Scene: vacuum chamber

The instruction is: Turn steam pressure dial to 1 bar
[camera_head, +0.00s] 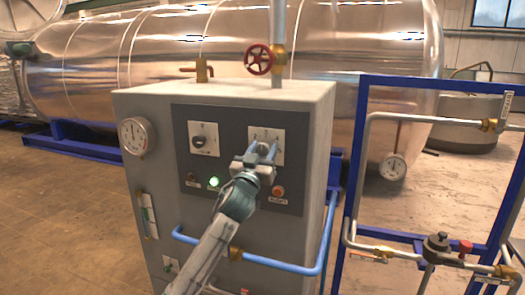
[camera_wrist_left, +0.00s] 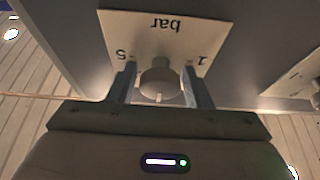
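The steam pressure dial is a grey round knob (camera_wrist_left: 159,78) on a white plate (camera_wrist_left: 165,36) marked "bar". In the left wrist view the plate appears upside down, with "5" left and "1" right of the knob. A light mark on the knob points to the picture's bottom, away from "bar", at neither of those numbers. My left gripper (camera_wrist_left: 161,88) is open with one finger on each side of the knob, gaps visible. In the head view my left gripper (camera_head: 263,150) is in front of the plate (camera_head: 267,138) and hides the knob. My right gripper is not in view.
The grey cabinet (camera_head: 320,130) carries a second selector knob (camera_head: 198,141), a lit green lamp (camera_head: 213,182), a red button (camera_head: 278,191) and a round gauge (camera_head: 137,136). Blue pipe (camera_head: 285,264) runs low across its front. A blue frame (camera_head: 350,190) with pipes stands at the right.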

